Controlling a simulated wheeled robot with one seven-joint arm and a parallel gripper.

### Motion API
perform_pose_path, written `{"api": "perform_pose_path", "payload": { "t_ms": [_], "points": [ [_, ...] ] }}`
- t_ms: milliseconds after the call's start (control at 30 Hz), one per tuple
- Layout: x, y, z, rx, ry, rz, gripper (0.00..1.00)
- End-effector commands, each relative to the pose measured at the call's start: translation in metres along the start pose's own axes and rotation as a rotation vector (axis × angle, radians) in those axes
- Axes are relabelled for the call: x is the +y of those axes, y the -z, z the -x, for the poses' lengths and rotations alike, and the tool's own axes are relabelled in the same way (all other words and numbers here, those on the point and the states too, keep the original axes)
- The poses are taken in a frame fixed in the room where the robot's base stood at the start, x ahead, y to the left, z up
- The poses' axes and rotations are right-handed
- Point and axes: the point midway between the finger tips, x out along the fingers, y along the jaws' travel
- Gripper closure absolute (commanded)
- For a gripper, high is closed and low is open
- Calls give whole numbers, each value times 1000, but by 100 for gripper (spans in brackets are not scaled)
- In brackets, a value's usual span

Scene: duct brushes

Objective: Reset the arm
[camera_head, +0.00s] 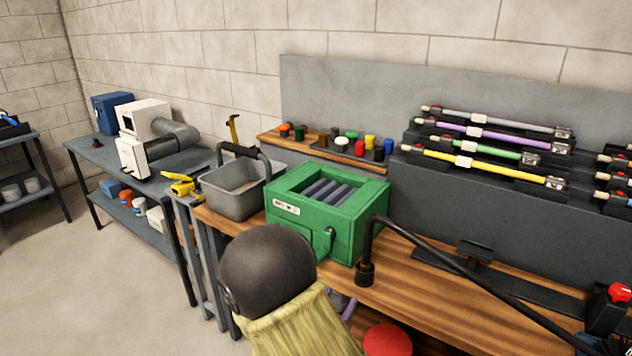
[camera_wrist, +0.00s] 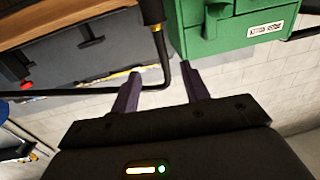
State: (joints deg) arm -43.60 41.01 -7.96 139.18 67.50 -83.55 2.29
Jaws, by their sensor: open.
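My gripper (camera_wrist: 162,80) shows in the wrist view with its two dark purple fingers spread apart and nothing held between them. A green box (camera_wrist: 236,30) is beyond the fingers at the upper right of that view, and a black bent rod (camera_wrist: 161,76) passes behind the gap between them. In the head view, my arm reaches in from the bottom centre, in front of the workbench (camera_head: 425,310). It hides most of the gripper; only a bit of purple shows beside it. I cannot tell how far the fingers are from the bench edge.
The green box with dark rollers (camera_head: 345,225), a grey bucket (camera_head: 235,200) and the black bent rod (camera_head: 373,235) stand on the bench. Coloured brushes (camera_head: 485,142) lie on the rack at right. A red round thing (camera_head: 388,340) is close to my arm. Floor at left (camera_head: 90,270) is clear.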

Motion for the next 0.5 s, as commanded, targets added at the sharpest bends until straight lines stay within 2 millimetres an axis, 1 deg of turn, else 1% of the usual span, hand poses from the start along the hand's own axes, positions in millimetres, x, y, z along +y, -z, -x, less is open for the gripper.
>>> {"api": "perform_pose_path", "payload": {
  "t_ms": [133,267,367,500],
  "points": [
    [2,-7,-12,-124,29,-35,54],
    [2,-17,-22,-302,90,-67,54],
    [2,-23,-23,-441,149,-79,54],
    [8,-26,-17,-616,233,-71,54]
  ]
}}
